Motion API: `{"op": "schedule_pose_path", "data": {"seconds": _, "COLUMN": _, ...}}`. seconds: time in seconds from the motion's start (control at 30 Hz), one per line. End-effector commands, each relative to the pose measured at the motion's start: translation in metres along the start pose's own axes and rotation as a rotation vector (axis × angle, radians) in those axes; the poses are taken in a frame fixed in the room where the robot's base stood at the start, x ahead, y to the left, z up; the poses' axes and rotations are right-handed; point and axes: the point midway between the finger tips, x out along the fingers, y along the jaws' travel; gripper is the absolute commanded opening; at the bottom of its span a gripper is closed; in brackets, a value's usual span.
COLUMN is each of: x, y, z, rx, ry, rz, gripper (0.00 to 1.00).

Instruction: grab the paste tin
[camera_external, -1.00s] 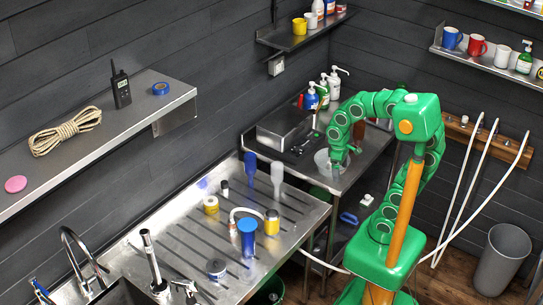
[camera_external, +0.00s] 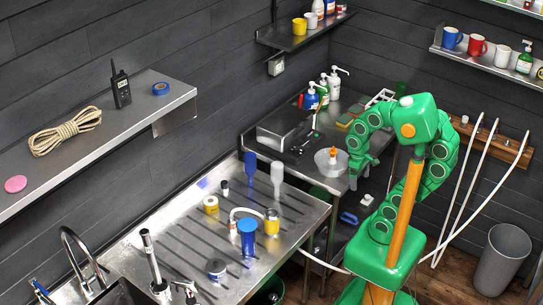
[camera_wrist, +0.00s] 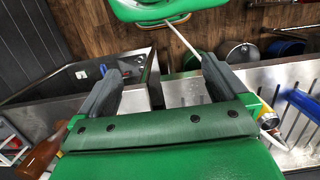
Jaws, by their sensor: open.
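A low round tin with a dark lid (camera_external: 216,268) lies on the ribbed steel drainer at the front; it looks like the paste tin, but I read no label. My gripper (camera_external: 353,184) hangs beside the side table, right of a pale bowl (camera_external: 328,163), far from the tin. In the wrist view my gripper (camera_wrist: 161,68) has its two dark fingers wide apart with nothing between them. I cannot make out the low tin in the wrist view.
On the drainer (camera_external: 177,239) stand a blue cup (camera_external: 247,237), a yellow jar (camera_external: 271,222), a yellow roll-like item (camera_external: 210,204) and upright blue and grey items. A white hose curves among them. A tap (camera_external: 80,258) rises at front left.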

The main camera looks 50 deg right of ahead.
Motion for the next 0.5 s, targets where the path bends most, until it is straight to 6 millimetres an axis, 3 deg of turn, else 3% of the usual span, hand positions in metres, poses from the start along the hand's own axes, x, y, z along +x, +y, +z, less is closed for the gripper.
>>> {"op": "schedule_pose_path", "data": {"seconds": 0.4, "x": -0.052, "y": -0.001, "z": 0.007, "rx": 0.000, "ry": 0.004, "rz": -0.001, "gripper": 1.00}}
{"op": "schedule_pose_path", "data": {"seconds": 0.5, "x": -0.053, "y": -0.010, "z": -0.003, "rx": 0.011, "ry": -0.004, "rz": -0.024, "gripper": 1.00}}
